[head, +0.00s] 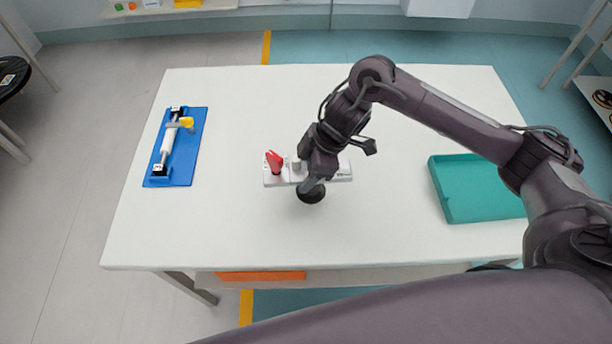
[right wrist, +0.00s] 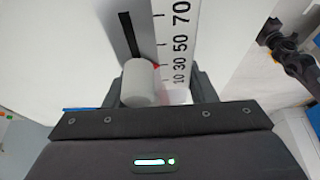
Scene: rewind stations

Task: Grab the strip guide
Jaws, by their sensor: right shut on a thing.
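The thing I take for the strip guide (head: 271,179) is a small white bar-like piece on the white table, with a red upright part (head: 275,160) at its left end and a short grey post beside that. My right gripper (head: 315,186) points down over its middle, hiding part of it. In the right wrist view a white scale strip (right wrist: 178,40) with black numbers and a pale cylinder (right wrist: 138,84) lie between the fingers. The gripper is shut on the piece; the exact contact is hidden. My left gripper is not clearly in view.
A blue base (head: 184,174) with a white roller and yellow knob lies at the table's left. A teal tray (head: 478,188) stands at the right. The white table (head: 230,230) is clear at front and back. An orange item (head: 260,276) sits under the front edge.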

